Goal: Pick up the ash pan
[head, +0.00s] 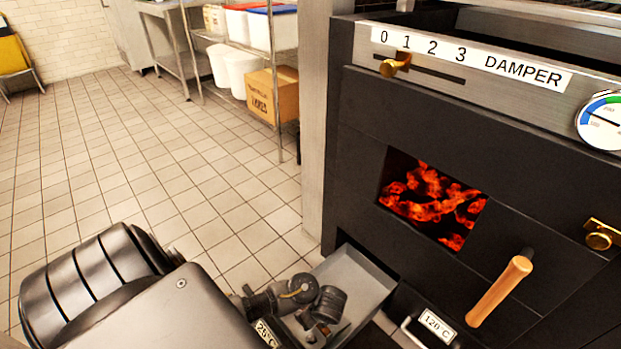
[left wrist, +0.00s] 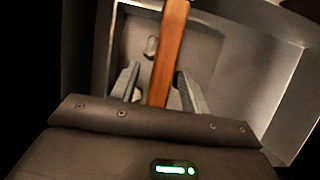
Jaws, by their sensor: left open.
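The ash pan (left wrist: 200,50) is a grey, square-sided metal pan with a brown wooden handle (left wrist: 170,50). In the left wrist view the handle runs between the two fingers of my left gripper (left wrist: 158,92), which is open, with a gap on each side. A small grey lump lies on the pan floor. In the head view a grey metal tray (head: 355,275) stands out low at the oven front, and my left gripper (head: 322,328) reaches down over it, hiding part of it. My right gripper is not in view.
The oven's fire window (head: 432,205) glows above the tray. A wooden door handle (head: 500,291) sticks out to the right, above a drawer labelled 120°C (head: 437,326). A steel post (head: 318,120) stands left of the oven. The tiled floor (head: 130,150) at left is clear.

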